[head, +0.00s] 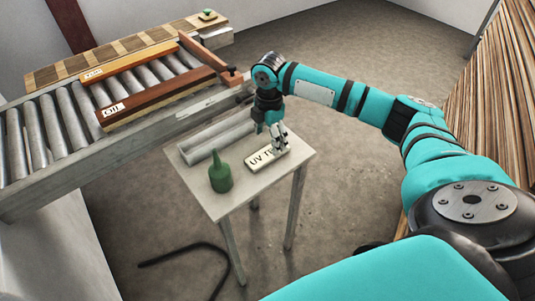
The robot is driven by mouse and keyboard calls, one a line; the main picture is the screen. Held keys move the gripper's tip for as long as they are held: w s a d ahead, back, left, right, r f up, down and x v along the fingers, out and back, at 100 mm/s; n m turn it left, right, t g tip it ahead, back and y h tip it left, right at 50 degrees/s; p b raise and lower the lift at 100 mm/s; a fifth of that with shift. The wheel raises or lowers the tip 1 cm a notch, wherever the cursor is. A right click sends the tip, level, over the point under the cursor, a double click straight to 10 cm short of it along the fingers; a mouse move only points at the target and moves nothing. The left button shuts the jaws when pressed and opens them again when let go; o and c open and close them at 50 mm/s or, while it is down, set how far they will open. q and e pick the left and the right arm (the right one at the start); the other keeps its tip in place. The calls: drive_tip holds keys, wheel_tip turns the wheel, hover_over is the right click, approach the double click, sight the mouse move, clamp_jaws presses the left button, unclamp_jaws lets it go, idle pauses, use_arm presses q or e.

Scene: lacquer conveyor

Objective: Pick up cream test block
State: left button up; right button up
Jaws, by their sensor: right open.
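The cream test block (256,164) lies flat on a small pale table, with dark "UV T" lettering showing on top. My right gripper (281,149) is open and points down at the right part of the block. Its fingers hide the end of the lettering. I cannot tell whether the fingertips touch the block or are just above it. My left gripper is out of view.
A green bottle (220,180) stands on the small table (227,205) left of the block. A roller conveyor (60,120) bears wooden pieces, one labelled "OIL" (155,98). A dark hose (190,250) lies on the floor.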

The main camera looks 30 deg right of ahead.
sight(268, 153)
drive_tip(key=shift+s+a+f, duration=0.1)
drive_tip(key=shift+f, duration=0.3)
drive_tip(key=f, duration=0.3)
drive_tip(key=shift+s+a+f+p, duration=0.1)
drive_tip(key=shift+a+f+p, duration=0.15)
drive_tip(key=shift+f+p, duration=0.15)
drive_tip(key=shift+f, duration=0.3)
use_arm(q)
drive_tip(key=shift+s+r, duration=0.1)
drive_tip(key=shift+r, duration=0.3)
use_arm(e)
drive_tip(key=c, duration=1.2)
